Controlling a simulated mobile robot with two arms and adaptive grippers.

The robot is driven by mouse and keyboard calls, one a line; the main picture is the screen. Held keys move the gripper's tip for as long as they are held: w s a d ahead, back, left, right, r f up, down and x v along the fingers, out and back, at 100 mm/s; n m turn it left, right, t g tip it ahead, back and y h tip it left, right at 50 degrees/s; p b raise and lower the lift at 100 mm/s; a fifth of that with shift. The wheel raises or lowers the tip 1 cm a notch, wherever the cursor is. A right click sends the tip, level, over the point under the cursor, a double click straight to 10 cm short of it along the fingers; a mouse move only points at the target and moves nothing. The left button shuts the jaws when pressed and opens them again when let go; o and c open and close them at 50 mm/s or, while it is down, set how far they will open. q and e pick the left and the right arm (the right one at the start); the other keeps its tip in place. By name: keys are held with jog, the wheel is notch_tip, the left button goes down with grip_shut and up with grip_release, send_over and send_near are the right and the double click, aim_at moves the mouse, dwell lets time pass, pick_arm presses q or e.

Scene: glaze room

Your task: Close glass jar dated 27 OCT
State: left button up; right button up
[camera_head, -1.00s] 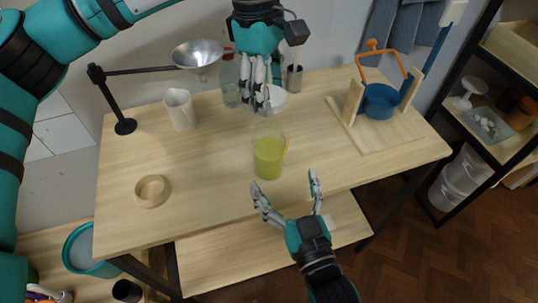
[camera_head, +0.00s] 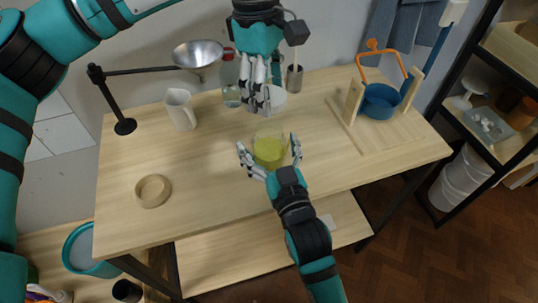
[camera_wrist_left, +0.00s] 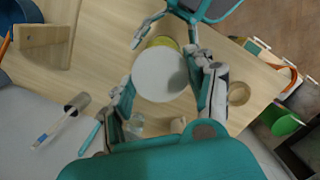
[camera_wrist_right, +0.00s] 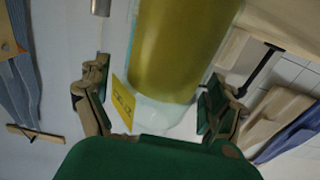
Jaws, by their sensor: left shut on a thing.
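A glass jar (camera_head: 268,152) with yellow-green contents stands upright near the table's front middle. A yellow tag (camera_wrist_right: 122,103) hangs beside it in the right wrist view; its writing is too small to read. My right gripper (camera_head: 270,148) is open, with fingers on both sides of the jar and gaps visible in its wrist view. My left gripper (camera_head: 261,100) is shut on a round white lid (camera_wrist_left: 160,75), held above the table behind the jar. The lid (camera_head: 279,99) is partly hidden by the fingers in the head view.
A white pitcher (camera_head: 180,110), a funnel on a stand (camera_head: 198,53), a clear bottle (camera_head: 230,85) and a metal cup (camera_head: 294,79) stand towards the back. A wooden ring (camera_head: 152,191) lies front left. A blue pot (camera_head: 381,102) is at right. The table's middle left is clear.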

jog(key=c, duration=1.8)
pick_arm(q)
send_over(268, 122)
jog(key=s, duration=0.2)
jog(key=shift+s+f, duration=0.15)
jog(key=shift+f, duration=2.35)
jog(key=shift+f, duration=0.85)
jog(key=shift+f, duration=0.55)
